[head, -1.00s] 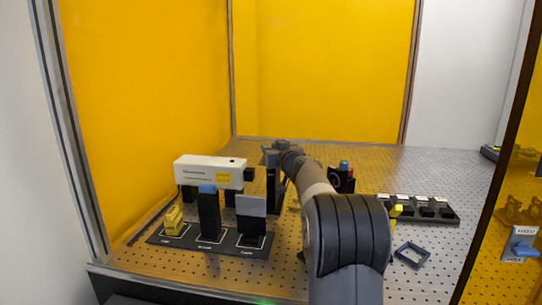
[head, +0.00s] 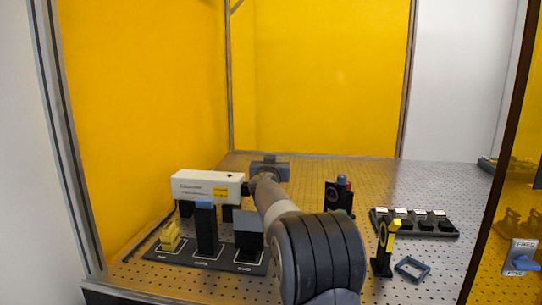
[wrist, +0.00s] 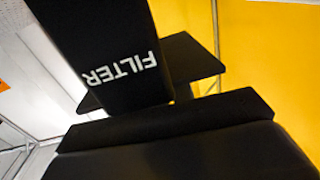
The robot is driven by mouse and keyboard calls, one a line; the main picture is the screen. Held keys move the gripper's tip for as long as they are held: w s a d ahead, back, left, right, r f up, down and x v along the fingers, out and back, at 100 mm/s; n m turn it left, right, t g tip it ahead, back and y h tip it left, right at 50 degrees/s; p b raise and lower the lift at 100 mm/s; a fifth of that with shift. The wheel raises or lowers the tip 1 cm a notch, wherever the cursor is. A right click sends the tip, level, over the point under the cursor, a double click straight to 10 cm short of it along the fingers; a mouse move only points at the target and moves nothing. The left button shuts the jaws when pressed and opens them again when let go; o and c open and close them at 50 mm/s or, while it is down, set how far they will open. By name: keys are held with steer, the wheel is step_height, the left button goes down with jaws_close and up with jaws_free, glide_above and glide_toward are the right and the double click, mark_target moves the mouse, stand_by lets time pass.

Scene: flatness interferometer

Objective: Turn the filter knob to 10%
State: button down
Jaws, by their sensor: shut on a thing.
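A black block (wrist: 125,50) with the white word FILTER fills the upper left of the wrist view, its lettering tilted and nearly upside down. A thin black plate (wrist: 185,65) shows behind it, and a dark bar runs across just below it. My gripper (head: 268,167) is beyond the right end of the white laser box in the head view. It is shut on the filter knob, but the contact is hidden. I see no scale or 10% mark, so the knob's setting cannot be read.
The white laser box (head: 207,186) is close to the left of my gripper. Several mounts stand on a black base (head: 190,254) in front. A ring mount with a yellow top (head: 385,248), a square frame (head: 411,268) and a black rack (head: 380,223) are to the right.

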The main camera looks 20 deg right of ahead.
steer(key=shift+s+d+r+m+g+h+p, duration=0.15)
steer(key=shift+m+g+h+p, duration=1.2)
steer(key=shift+p, duration=2.15)
steer(key=shift+s+d+r+m+g+h+p, duration=0.1)
steer(key=shift+m+g+h+p, duration=1.2)
steer(key=shift+p, duration=2.2)
steer(key=m+g+h+p, duration=0.1)
steer(key=p, duration=0.1)
steer(key=m+g+h+p, duration=0.1)
steer(key=g+p, duration=0.1)
steer(key=shift+s+d+f+p, duration=0.1)
steer(key=shift+s+f+p, duration=0.05)
steer(key=shift+p, duration=0.15)
steer(key=shift+s+f+m+g+h+p, duration=0.1)
steer(key=shift+m+g+h+p, duration=0.35)
steer(key=shift+g+p, duration=0.2)
steer(key=shift+f+g, duration=0.1)
steer(key=shift+g, duration=0.2)
steer(key=c, duration=1.2)
jaws_free()
